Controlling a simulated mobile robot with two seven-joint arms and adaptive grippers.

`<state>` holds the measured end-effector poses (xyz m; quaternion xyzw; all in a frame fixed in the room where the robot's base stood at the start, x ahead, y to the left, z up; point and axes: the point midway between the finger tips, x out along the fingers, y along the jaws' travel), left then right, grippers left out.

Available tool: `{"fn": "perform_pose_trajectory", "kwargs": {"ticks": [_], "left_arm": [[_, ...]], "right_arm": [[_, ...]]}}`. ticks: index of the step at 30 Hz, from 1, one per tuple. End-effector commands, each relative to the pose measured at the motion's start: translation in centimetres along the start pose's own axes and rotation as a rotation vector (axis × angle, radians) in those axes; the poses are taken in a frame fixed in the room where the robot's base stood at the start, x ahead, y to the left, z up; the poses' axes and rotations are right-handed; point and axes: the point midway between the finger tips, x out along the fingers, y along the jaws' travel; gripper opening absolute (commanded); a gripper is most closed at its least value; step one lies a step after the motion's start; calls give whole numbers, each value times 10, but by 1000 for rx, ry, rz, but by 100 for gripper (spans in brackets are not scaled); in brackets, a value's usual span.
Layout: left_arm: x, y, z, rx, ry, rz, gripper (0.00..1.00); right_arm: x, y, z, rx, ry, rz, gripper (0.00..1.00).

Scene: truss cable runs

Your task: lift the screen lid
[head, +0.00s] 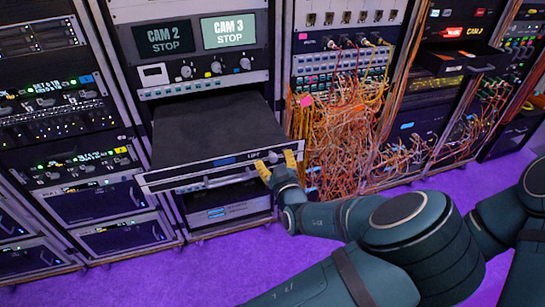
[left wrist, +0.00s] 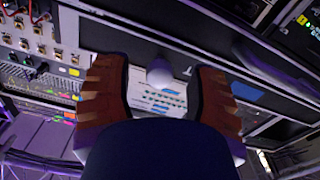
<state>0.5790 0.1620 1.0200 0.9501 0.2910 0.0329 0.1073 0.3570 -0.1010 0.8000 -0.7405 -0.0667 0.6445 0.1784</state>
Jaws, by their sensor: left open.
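The screen lid (head: 212,125) is a flat dark panel on a pulled-out rack drawer, lying closed and level. Its front bar (head: 210,169) carries a small label that seems to read LIFT. My left gripper (head: 277,164) is at the right end of this bar, with its yellow fingertips apart. In the left wrist view the open fingers (left wrist: 160,92) stand on either side of a pale round knob (left wrist: 159,73). I cannot tell whether they touch it. My right gripper is not in view.
Above the drawer are two screens, CAM 2 (head: 164,39) and CAM 3 (head: 229,30). A dense tangle of orange cables (head: 340,140) hangs just right of the gripper. Racks stand on both sides. The purple floor (head: 190,265) in front is clear.

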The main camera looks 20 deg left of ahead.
Motion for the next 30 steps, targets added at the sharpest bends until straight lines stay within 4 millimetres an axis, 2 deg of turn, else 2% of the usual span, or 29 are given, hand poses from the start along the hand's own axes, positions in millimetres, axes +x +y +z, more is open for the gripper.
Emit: {"fn": "perform_pose_trajectory", "kwargs": {"ticks": [6,15,16,20,21,30], "left_arm": [[16,0,0,-1,0,0,57],[18,0,0,0,-1,1,57],[18,0,0,0,-1,1,52],[18,0,0,0,-1,1,6],[18,0,0,0,-1,1,0],[18,0,-1,0,-4,0,0]], "right_arm": [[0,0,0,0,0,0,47],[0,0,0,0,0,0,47],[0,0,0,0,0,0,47],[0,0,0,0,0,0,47],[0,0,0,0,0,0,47],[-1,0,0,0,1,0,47]]}}
